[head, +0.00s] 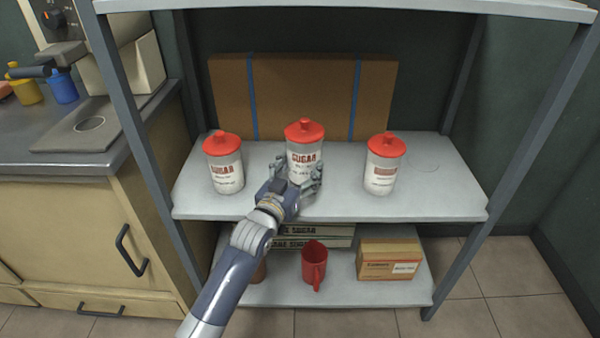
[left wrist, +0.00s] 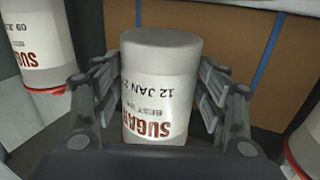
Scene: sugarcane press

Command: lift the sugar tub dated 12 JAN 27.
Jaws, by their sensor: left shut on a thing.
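Three white sugar tubs with red lids stand in a row at the upper shelf. The middle sugar tub (head: 303,158) is held by my left gripper (head: 296,186), whose fingers wrap its sides. In the left wrist view, which is upside down, this tub (left wrist: 160,95) shows "SUGAR, BEST BY" and "12 JAN 27", the last digit partly turned away. Its grey underside shows and it appears raised clear of the shelf. The left tub (head: 224,170) and right tub (head: 381,172) stand on the shelf. A neighbouring tub (left wrist: 40,40) shows a date starting "09 J". My right gripper is out of view.
The upper shelf (head: 430,190) has free room at its right. A brown board (head: 305,95) with blue strips stands behind the tubs. Metal posts (head: 525,155) frame the rack. A red jug (head: 314,262) and a cardboard box (head: 388,262) are on the lower shelf.

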